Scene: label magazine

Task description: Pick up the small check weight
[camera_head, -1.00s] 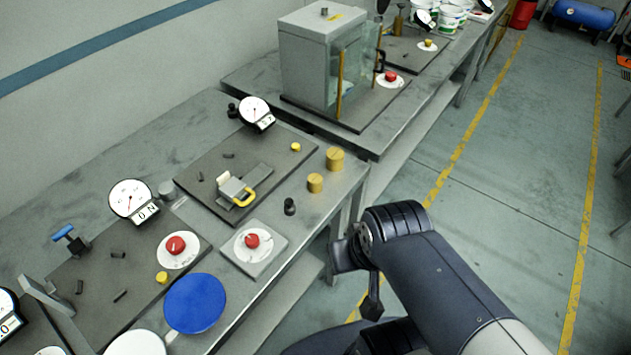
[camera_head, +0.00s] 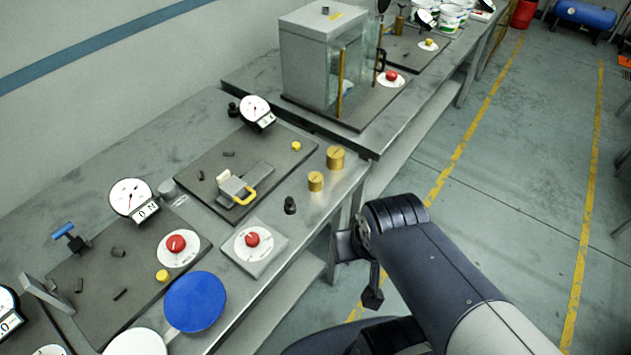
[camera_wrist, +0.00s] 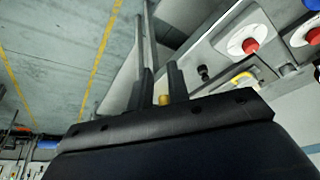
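Two brass cylindrical weights stand near the front right corner of the bench. The smaller one (camera_head: 315,181) is nearer, and the larger one (camera_head: 335,158) is just behind it. My gripper (camera_head: 370,285) is in front of the bench edge, right of and below the weights in the head view, apart from them. In the wrist view my gripper's two dark fingers (camera_wrist: 162,85) stand apart with no object gripped. A bit of brass (camera_wrist: 163,100) shows between them, partly hidden by the gripper body; I cannot tell which weight it is.
A small black knob-like piece (camera_head: 290,206) stands beside the weights. A square plate with a red button (camera_head: 252,240) lies nearer the front edge. A dark board (camera_head: 240,160) carries a yellow-handled clamp (camera_head: 240,195). The floor (camera_head: 480,190) right of the bench is clear.

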